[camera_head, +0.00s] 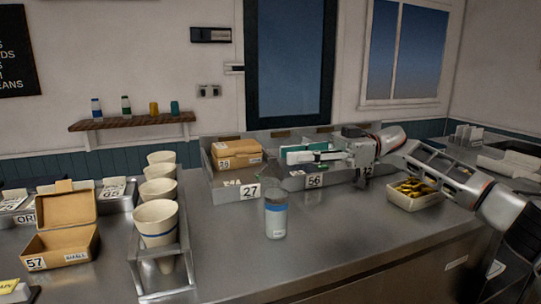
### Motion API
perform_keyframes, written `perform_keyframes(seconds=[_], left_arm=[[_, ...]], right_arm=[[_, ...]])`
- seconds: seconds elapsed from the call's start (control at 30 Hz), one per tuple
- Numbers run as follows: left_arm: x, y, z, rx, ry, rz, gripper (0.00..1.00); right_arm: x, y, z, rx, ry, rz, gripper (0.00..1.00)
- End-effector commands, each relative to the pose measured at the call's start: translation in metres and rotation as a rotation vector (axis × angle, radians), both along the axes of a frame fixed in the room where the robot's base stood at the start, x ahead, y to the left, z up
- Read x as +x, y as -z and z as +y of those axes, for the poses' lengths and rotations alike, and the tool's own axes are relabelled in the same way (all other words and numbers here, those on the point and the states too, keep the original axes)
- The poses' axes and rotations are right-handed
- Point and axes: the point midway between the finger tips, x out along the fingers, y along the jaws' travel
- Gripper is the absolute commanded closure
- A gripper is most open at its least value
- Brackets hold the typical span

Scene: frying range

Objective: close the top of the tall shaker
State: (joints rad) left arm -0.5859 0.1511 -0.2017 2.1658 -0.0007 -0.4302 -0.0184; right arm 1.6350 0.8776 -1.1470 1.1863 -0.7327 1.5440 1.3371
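The tall shaker (276,218) stands upright on the steel counter near the middle. My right gripper (325,156) reaches in from the right, behind and to the right of the shaker, above the compartment marked 56. It is apart from the shaker. A green and white shape shows at its fingers, and I cannot tell whether they hold it. My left gripper is out of view.
Behind the shaker are grey bins marked 27 (235,193) and 56 (314,182). A rack of cups (157,222) and an open carton (68,228) stand left. A tray of yellow food (416,203) is right. The counter (330,235) beside the shaker is clear.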

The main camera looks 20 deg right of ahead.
Motion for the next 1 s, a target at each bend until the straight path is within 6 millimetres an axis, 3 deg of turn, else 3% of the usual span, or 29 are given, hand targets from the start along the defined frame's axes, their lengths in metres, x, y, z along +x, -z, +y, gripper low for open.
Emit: perform_keyframes(seconds=[0.2,0.4,0.7,0.8,1.0], left_arm=[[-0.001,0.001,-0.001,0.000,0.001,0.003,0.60],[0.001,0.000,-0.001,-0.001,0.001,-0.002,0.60],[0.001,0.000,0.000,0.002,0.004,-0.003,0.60],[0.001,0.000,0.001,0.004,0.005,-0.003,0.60],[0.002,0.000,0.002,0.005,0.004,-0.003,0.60]], right_arm=[[0.000,0.001,0.035,0.000,-0.003,0.000,0.79],[0.001,0.001,0.051,0.000,-0.001,0.000,0.79],[0.001,0.001,0.054,0.000,0.000,0.001,0.79],[0.001,0.001,0.054,0.000,0.000,0.001,1.00],[0.001,0.001,0.054,0.000,0.000,0.000,1.00]])
